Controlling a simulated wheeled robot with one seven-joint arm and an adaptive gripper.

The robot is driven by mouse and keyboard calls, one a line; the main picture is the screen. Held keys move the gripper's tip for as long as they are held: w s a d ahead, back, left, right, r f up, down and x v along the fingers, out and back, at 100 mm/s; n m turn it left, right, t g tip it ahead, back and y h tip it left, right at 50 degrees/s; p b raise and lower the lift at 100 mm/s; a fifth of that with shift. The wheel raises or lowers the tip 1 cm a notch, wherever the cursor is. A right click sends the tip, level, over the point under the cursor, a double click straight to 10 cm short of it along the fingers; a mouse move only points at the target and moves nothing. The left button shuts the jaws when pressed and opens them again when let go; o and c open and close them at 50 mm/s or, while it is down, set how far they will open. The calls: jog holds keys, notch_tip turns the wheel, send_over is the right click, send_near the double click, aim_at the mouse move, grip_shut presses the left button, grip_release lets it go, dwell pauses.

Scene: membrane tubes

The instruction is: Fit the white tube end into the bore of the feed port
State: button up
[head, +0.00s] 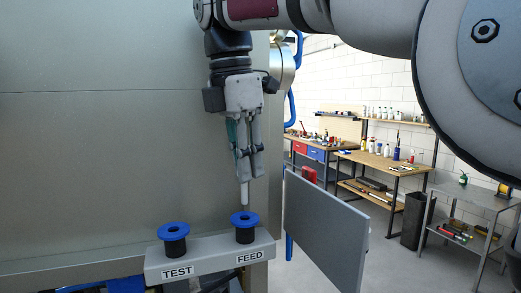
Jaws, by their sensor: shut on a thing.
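My gripper (249,152) points down and is shut on the white tube (244,192). The white tube hangs roughly upright below the fingers. Its lower end is at or just above the blue rim of the feed port (246,236); I cannot tell whether it is inside the bore. The feed port has a blue flanged top and a black body, and stands on a grey block above the label FEED. The upper part of the tube is hidden by the fingers.
The test port (174,240), also blue and black, stands to the left on the same grey block (208,254). A grey panel (325,230) stands open to the right. A large metal wall (100,130) is behind. Workbenches (385,160) are far right.

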aim_at(246, 203)
jog(key=shift+f, duration=1.15)
jog(key=shift+f+b, duration=0.4)
jog(key=shift+f, duration=1.55)
dwell(1.5)
jog(key=o, duration=0.9)
jog(key=shift+c, duration=0.2)
jog(key=shift+r, duration=0.1)
jog(key=r, duration=0.4)
jog(key=s+a+r, duration=0.1)
jog(key=r, duration=0.6)
jog(key=shift+s+a+r, duration=0.15)
jog(key=shift+r, duration=0.15)
jog(key=shift+s, duration=0.15)
